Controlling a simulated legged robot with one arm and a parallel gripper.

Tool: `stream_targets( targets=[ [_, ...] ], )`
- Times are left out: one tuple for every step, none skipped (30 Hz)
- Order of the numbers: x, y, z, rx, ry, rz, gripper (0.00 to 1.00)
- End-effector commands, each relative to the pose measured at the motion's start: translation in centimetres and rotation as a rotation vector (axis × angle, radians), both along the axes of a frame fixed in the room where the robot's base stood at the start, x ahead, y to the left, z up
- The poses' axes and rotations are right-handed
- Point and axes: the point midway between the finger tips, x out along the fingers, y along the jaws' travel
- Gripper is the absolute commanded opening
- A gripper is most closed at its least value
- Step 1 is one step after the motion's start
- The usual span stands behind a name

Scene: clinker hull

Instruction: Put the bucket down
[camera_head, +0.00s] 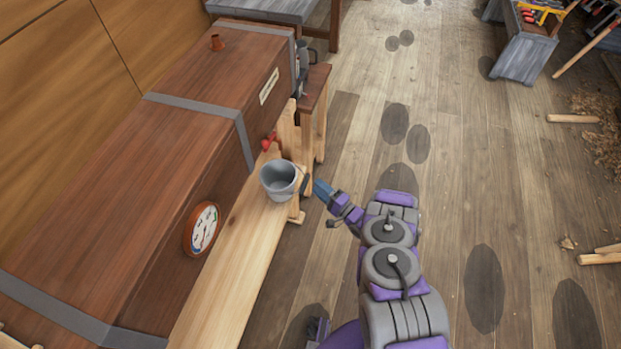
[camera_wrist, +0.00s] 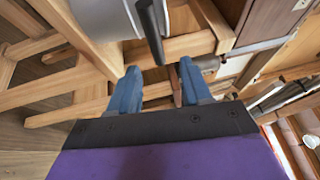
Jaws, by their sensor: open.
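A grey metal bucket (camera_head: 279,181) stands upright on the pale wooden bench (camera_head: 228,262) beside the large wooden box, just below a red tap (camera_head: 268,141). My gripper (camera_head: 314,187) is close to the bucket's right side. In the wrist view the blue fingers of my gripper (camera_wrist: 159,74) are spread apart. The bucket (camera_wrist: 105,18) shows at the top there, with its dark handle (camera_wrist: 150,30) hanging toward the gap between the fingertips. I cannot tell whether a finger touches the handle. Part of the bucket's base is hidden.
The brown wooden box (camera_head: 150,170) with grey bands and a round gauge (camera_head: 203,228) fills the left. A small brown table (camera_head: 316,90) stands beyond the bucket. Open plank floor (camera_head: 440,200) lies to the right. A grey crate of tools (camera_head: 525,45) and loose wood pieces lie farther right.

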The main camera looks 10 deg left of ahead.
Motion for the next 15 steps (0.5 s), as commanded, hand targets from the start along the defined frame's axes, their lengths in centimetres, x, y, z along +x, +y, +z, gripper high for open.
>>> stream_targets(
  targets=[
    [-0.4,-1.0,0.1,0.0,0.002,-0.004,0.48],
    [-0.7,-1.4,0.0,-0.001,0.001,-0.004,0.48],
    [-1.0,-2.0,-0.1,-0.001,0.001,-0.004,0.48],
    [-1.2,-2.4,-0.2,-0.002,0.001,-0.003,0.48],
    [-1.4,-2.7,-0.3,-0.002,0.001,-0.004,0.48],
    [-1.6,-3.0,-0.4,-0.003,0.002,-0.003,0.48],
    [-1.8,-3.2,-0.5,-0.003,0.002,-0.002,0.48],
    [-1.9,-3.4,-0.5,-0.003,0.001,-0.002,0.48],
    [-2.0,-3.7,-0.5,-0.003,0.001,-0.002,0.48],
    [-2.1,-3.8,-0.6,-0.003,0.001,-0.002,0.48],
    [-2.2,-3.9,-0.6,-0.003,0.001,-0.002,0.48],
    [-2.2,-3.9,-0.6,-0.003,0.001,-0.002,0.48],
    [-2.2,-3.9,-0.6,-0.003,0.001,-0.001,0.48],
    [-2.3,-4.0,-0.6,-0.003,0.001,-0.001,0.48],
    [-2.3,-3.9,-0.6,-0.002,0.0,0.0,0.48]
  ],
)
